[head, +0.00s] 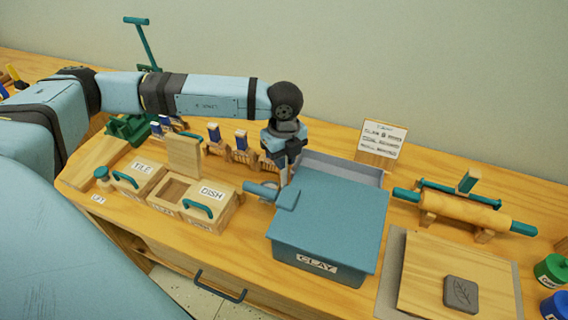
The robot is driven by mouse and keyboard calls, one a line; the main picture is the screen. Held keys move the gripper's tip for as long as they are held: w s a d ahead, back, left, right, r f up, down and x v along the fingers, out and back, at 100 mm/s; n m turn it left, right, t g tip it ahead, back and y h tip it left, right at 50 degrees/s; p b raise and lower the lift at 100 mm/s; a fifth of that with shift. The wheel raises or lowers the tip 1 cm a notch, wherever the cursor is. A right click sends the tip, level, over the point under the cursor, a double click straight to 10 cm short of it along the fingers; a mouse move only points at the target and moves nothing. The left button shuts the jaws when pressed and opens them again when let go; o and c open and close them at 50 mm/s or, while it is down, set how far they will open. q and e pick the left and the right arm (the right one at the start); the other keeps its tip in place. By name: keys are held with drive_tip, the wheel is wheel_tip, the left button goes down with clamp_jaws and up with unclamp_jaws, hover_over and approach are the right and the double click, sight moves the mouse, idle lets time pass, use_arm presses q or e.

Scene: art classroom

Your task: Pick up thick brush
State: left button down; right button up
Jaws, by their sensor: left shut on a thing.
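My left gripper (284,166) points down behind the left edge of the blue clay box, at the right end of the brush row. It is shut on a narrow thing, which I take to be the thick brush; fingers and wrist hide most of it. Other brushes with dark blue tops stand left of it: one (214,132) and another (241,140) in the wooden rack. My right gripper is not in view.
The lidded clay box (335,215) stands close to the gripper, with a grey tray (340,167) behind it. Wooden TILE (143,170) and DISH (211,194) boxes are left. A rolling pin (464,209) and a board (430,270) are right.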

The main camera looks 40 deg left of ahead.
use_arm(q)
wheel_tip(320, 180, up, 18)
idle(0.4)
drive_tip(key=shift+f, duration=0.15)
idle(0.3)
